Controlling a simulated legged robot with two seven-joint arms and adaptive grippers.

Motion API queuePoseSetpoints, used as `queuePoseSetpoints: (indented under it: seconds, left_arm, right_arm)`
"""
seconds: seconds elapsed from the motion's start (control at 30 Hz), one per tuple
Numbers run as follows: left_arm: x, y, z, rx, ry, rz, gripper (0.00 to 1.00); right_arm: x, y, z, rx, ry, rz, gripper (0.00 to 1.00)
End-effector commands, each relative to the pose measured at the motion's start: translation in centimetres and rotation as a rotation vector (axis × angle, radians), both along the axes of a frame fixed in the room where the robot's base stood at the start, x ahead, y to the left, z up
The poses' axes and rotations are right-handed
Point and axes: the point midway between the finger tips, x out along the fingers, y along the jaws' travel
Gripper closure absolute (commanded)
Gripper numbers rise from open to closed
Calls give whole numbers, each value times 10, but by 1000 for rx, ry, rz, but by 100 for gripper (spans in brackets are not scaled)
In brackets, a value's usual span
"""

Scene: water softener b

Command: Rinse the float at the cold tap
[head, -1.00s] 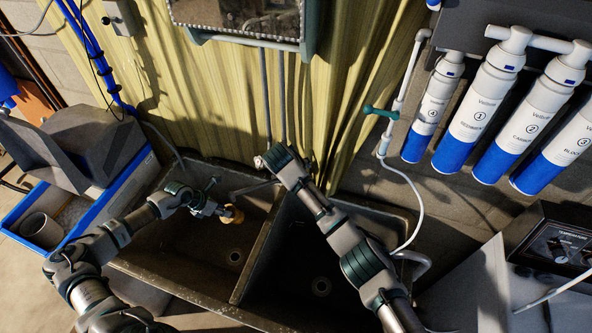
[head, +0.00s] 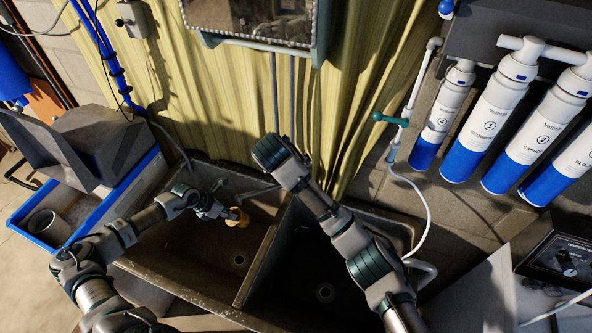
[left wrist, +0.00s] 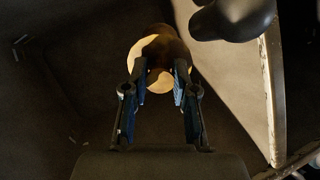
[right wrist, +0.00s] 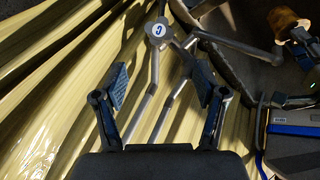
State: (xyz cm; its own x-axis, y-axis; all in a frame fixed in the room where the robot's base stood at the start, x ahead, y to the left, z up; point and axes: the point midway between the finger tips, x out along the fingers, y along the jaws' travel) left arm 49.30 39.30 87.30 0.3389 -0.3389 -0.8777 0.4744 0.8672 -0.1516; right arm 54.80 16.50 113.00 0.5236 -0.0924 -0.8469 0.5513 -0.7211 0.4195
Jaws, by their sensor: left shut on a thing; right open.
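The float (head: 237,218), yellow-orange and rounded, is in my left gripper (head: 229,212) above the left basin of the sink. In the left wrist view the float (left wrist: 147,50) sits between the fingertips (left wrist: 160,82), partly in shadow, with a dark rounded spout end (left wrist: 233,18) above right of it. The cold tap (right wrist: 159,31), a grey handle with a blue C, is ahead of my right gripper (right wrist: 163,82), which is open with nothing between its fingers. In the head view my right wrist hides that gripper and the tap handle. No water is clearly visible.
The divider (head: 258,266) separates the two sink basins. A yellow curtain (head: 225,90) hangs close behind the sink. A blue-edged tray (head: 105,205) stands left, and white-and-blue filter cartridges (head: 490,115) hang right. The left basin floor is clear.

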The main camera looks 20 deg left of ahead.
Motion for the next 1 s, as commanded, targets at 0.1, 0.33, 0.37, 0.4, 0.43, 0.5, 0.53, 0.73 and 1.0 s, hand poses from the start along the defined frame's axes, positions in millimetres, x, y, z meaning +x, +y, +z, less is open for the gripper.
queuePoseSetpoints:
  seconds: [0.1,0.33,0.37,0.4,0.43,0.5,0.53,0.73,1.0]
  left_arm:
    - [0,0,0,0,0,0,100]
    - [0,0,0,0,-1,0,100]
    - [0,0,0,0,-1,0,100]
    - [0,0,0,0,0,0,100]
    - [0,0,0,0,0,0,100]
    - [0,0,0,0,0,0,100]
    - [0,0,0,0,0,0,100]
    - [0,-1,1,1,-1,0,100]
    - [0,2,-1,-2,-1,1,100]
  right_arm:
    - [-1,0,1,0,0,0,29]
    - [1,-2,0,22,8,-13,29]
    - [3,-5,-1,45,17,-25,29]
    - [7,-10,-2,91,35,-49,29]
    - [10,-14,-3,134,54,-73,29]
    - [16,-25,-4,257,107,-142,29]
    - [19,-30,-3,311,132,-173,29]
    - [26,-53,7,579,260,-332,29]
    - [36,-42,-20,623,290,-365,29]
